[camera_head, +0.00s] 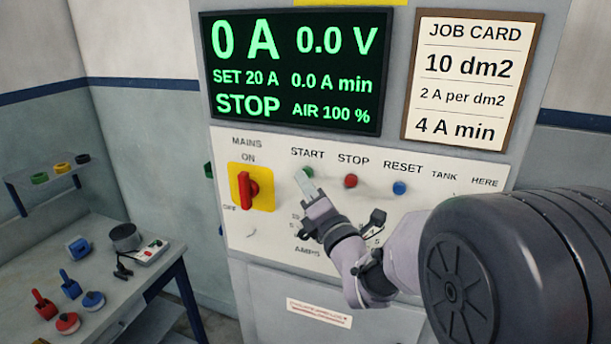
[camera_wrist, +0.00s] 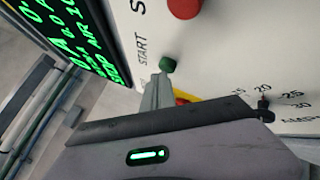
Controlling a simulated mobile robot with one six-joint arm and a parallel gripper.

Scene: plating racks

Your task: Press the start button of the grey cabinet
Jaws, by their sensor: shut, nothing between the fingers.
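The grey cabinet (camera_head: 400,170) stands in front of me with a white control panel. Its green start button (camera_head: 308,172) sits under the word START, partly behind my gripper's tip. The start button also shows in the wrist view (camera_wrist: 168,65), just beyond the fingertips. My gripper (camera_head: 305,185) is shut and empty, its fingertips close to the button from below. I cannot tell whether they touch it. The cabinet's display (camera_head: 296,72) reads 0 A, 0.0 V, SET 20 A and STOP.
The red stop button (camera_head: 351,181) and blue reset button (camera_head: 400,188) are to the right. A red mains switch (camera_head: 247,190) on a yellow plate is to the left. An AMPS dial is partly hidden by my wrist. A workbench (camera_head: 95,290) with tools stands at left.

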